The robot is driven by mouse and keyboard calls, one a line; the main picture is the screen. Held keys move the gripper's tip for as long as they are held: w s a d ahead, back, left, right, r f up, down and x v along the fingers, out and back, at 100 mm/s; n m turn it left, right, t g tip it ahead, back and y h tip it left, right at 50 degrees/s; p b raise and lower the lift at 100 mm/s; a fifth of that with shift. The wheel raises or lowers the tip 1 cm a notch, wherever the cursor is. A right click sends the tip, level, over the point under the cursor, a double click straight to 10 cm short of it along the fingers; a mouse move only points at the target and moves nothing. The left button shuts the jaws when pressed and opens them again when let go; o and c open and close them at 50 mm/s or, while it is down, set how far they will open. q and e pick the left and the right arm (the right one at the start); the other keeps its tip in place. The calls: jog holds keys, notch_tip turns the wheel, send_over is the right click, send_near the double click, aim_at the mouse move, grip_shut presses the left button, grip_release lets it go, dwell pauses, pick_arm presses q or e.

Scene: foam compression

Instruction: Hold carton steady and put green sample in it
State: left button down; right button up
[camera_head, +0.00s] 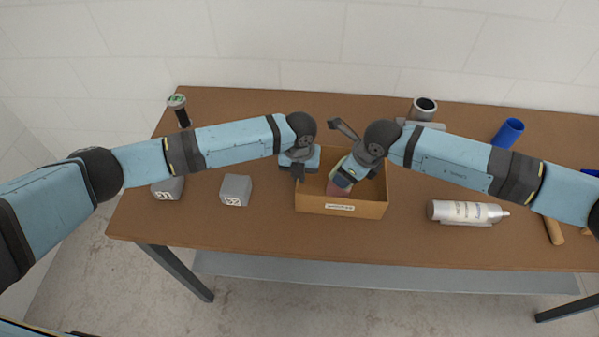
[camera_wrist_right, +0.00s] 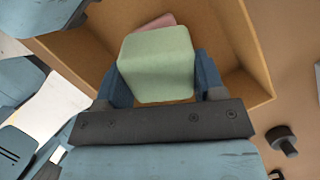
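The carton (camera_head: 374,210) is an open brown box with a white label on its front wall, at the middle of the table; its inside wall also shows in the right wrist view (camera_wrist_right: 222,30). The green sample (camera_wrist_right: 157,65) is a pale green block between the fingers of my right gripper (camera_wrist_right: 158,85), over or inside the carton. In the head view the right gripper (camera_head: 345,178) is tilted down into the carton. A pink block (camera_wrist_right: 157,22) is partly hidden behind the green one. My left gripper (camera_head: 298,172) is at the carton's left wall; its fingertips and grip are unclear.
Two grey labelled blocks (camera_head: 235,190) (camera_head: 168,188) stand left of the carton. A white bottle (camera_head: 467,212) lies to the right. A blue cup (camera_head: 508,133), a dark cylinder (camera_head: 424,108) and a dark upright object (camera_head: 180,112) stand farther back. The front strip of table is clear.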

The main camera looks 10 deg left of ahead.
jog(key=o, duration=0.5)
jog(key=v, duration=1.2)
jog(key=shift+s, duration=0.1)
pick_arm(q)
jog(key=c, duration=1.2)
grip_release()
jog(key=shift+c, duration=0.2)
